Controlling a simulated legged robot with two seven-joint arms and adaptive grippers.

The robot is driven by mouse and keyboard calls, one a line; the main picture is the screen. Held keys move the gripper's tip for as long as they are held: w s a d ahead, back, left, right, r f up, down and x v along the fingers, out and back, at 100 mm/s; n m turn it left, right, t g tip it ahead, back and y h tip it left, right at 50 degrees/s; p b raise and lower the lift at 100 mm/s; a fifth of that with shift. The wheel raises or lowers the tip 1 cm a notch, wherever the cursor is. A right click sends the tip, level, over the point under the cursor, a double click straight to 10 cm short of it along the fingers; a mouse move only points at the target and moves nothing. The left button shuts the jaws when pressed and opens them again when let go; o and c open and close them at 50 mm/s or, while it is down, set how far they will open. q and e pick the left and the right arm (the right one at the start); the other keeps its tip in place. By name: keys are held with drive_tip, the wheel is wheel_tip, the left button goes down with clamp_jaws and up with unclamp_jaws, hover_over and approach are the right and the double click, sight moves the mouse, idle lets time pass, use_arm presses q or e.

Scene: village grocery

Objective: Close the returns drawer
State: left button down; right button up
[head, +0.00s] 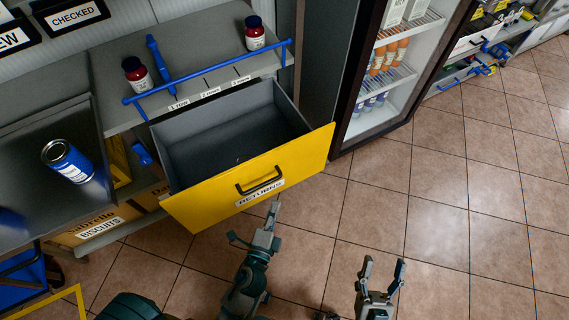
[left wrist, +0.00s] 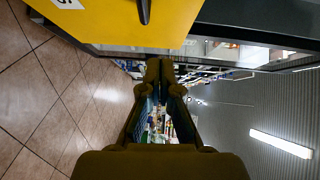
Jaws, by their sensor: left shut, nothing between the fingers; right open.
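The returns drawer (head: 290,165) is pulled out from under the counter, and its grey inside looks empty. Its yellow front has a black handle (head: 260,181) and a RETURNS label. The yellow front (left wrist: 200,25) and part of the handle (left wrist: 144,10) fill the top of the left wrist view. My left gripper (head: 274,208) is shut and empty, just in front of the drawer front's lower edge near the label; I cannot tell whether it touches. Its fingers (left wrist: 160,66) show together in the left wrist view. My right gripper (head: 383,266) is open and empty over the floor.
A blue rail (head: 205,70) and two red bottles (head: 137,76) (head: 255,33) are on the counter above the drawer. A blue can (head: 67,161) stands on the surface at left. The tiled floor at right is clear.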

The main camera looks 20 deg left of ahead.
use_arm(q)
drive_tip(key=w+r, duration=0.1)
approach(281, 158)
drive_tip(key=w+d, duration=0.3)
drive_tip(key=w+a, duration=0.2)
drive_tip(key=shift+w+a+f, duration=0.1)
drive_tip(key=shift+w+a, duration=0.4)
drive_tip(key=shift+a, duration=0.05)
drive_tip(key=shift+w+a, duration=0.15)
drive_tip(key=shift+a, duration=0.05)
use_arm(e)
drive_tip(key=shift+s+d+r+t, duration=0.2)
drive_tip(key=shift+s+r+t, duration=0.5)
drive_tip(key=shift+r, duration=0.15)
